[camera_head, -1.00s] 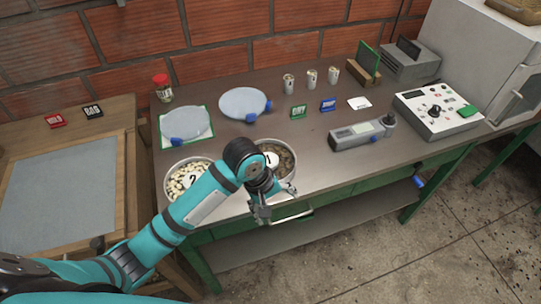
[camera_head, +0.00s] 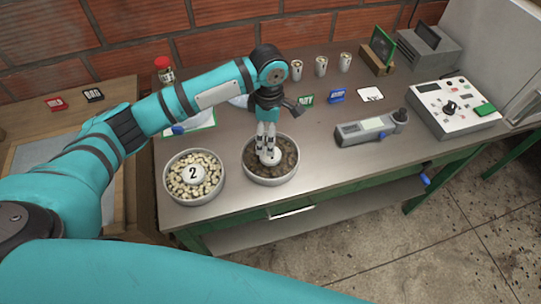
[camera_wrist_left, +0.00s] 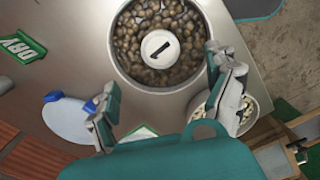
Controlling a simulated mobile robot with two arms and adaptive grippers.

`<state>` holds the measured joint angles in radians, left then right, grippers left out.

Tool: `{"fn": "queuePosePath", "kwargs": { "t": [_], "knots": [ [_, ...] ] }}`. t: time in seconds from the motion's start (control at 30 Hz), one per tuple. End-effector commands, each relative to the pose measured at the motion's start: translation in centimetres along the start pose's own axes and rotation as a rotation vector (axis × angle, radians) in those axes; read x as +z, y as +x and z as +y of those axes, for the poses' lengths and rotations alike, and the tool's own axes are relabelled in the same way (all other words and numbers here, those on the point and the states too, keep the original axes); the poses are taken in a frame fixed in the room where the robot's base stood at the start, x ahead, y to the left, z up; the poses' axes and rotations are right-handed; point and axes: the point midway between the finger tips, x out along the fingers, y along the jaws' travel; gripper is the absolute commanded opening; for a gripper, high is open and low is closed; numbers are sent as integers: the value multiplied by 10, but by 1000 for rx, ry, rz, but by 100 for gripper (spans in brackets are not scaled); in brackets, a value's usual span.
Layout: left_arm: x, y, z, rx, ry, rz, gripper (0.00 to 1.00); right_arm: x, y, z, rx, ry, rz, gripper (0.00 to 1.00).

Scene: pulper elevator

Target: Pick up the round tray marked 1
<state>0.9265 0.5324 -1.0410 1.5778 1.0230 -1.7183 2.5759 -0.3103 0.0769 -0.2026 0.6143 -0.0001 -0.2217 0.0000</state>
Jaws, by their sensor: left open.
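The round tray marked 1 (camera_head: 246,172) is a metal pan of brown beans with a white knob (camera_head: 270,157) in the middle. It stands on the metal-topped table near the front edge. My left gripper (camera_head: 267,142) points down over it, its fingertips close to the knob in the head view. In the left wrist view, the gripper (camera_wrist_left: 168,105) is open and empty, and the tray (camera_wrist_left: 117,60) with its "1" knob (camera_wrist_left: 160,48) lies beyond the fingers. Whether the fingers touch the tray cannot be told. My right gripper is not in view.
A tray marked 2 (camera_head: 169,190) with pale beans stands just left of tray 1. A grey handheld device (camera_head: 360,132), a control box (camera_head: 450,107), small cups (camera_head: 321,66) and a green DRY sign (camera_head: 306,99) stand to the right and behind. My arm hides part of the lidded dishes.

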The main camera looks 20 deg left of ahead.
Motion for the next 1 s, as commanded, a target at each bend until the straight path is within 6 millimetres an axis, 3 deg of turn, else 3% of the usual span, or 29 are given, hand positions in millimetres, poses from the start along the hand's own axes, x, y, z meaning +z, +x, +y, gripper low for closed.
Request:
{"fn": "queuePosePath", "kwargs": {
  "t": [0.13, 0.43, 0.7, 1.0],
  "knots": [
    [0, 24, 0, 0, 0, 1, 87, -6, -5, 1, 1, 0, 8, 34],
    [2, 47, -1, 0, 2, 1, 87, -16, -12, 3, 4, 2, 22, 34],
    [4, 85, -2, 2, 1, 0, 87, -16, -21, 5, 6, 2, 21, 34],
    [4, 90, -2, 3, 3, -1, 86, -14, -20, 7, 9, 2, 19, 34]
  ]
}}
